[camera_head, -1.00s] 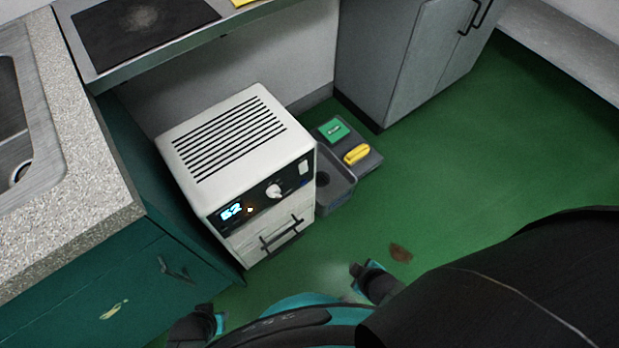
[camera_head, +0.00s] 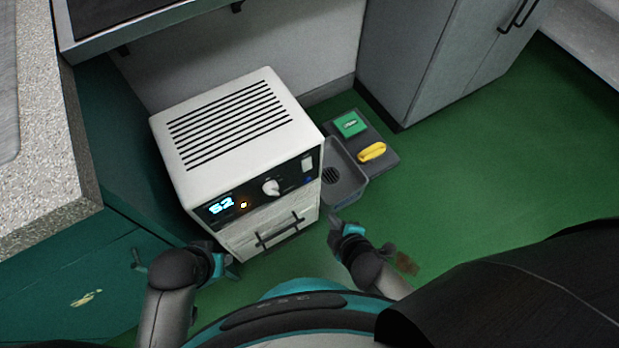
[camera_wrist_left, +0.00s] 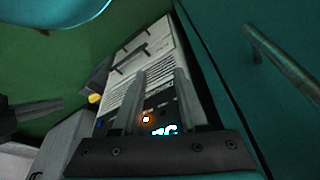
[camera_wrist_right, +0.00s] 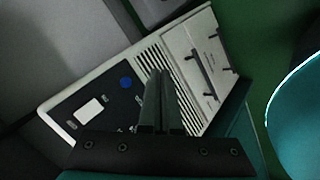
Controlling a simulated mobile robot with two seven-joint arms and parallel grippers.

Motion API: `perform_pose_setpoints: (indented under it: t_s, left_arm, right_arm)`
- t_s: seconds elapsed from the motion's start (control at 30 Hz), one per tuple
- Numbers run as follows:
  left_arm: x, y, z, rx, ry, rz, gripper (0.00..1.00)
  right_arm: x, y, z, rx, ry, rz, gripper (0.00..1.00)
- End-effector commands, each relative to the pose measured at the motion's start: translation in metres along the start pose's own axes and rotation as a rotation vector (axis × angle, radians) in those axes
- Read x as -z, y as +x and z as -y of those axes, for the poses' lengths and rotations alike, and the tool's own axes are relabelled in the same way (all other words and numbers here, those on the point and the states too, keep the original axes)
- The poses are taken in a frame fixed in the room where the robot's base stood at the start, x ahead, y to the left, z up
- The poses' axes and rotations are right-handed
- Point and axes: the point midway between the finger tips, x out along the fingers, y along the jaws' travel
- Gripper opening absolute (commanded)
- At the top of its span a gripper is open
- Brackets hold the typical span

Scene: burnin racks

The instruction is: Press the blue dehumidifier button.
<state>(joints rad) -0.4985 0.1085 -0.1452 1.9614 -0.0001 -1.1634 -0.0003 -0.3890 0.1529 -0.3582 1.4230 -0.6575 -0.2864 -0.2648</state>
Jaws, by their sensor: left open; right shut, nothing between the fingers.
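The white dehumidifier (camera_head: 225,125) stands on the green floor, with a black control panel along its upper front. Its small blue button (camera_head: 309,179) is at the panel's right end, below a white switch (camera_head: 307,163). In the right wrist view the round blue button (camera_wrist_right: 125,82) shows clearly, left of the fingertips. My right gripper (camera_head: 334,217) is shut and empty, in front of the unit's right corner and apart from the button. My left gripper (camera_head: 232,263) is open and empty near the lower left front. In the left wrist view its fingers (camera_wrist_left: 158,72) are spread before the unit.
The panel has a lit display (camera_head: 222,206), an orange light (camera_head: 243,205) and a white knob (camera_head: 271,187). A grey bin (camera_head: 345,185) and a tray (camera_head: 383,165) with a green box (camera_head: 350,124) and yellow item (camera_head: 372,152) stand right. A teal cabinet (camera_head: 60,260) is left.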

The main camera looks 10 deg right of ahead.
Motion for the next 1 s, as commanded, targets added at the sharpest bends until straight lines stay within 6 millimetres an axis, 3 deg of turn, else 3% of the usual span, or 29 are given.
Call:
perform_pose_setpoints:
  t_s: [0.37, 1.0]
  left_arm:
    - [0.000, 0.000, 0.000, 0.000, 0.000, 0.000, 0.43]
    - [0.009, -0.017, -0.001, -0.002, -0.003, -0.024, 0.43]
  right_arm:
    - [0.004, 0.006, -0.004, -0.001, 0.003, -0.002, 0.00]
    - [0.042, 0.058, -0.042, 0.000, 0.003, -0.001, 0.00]
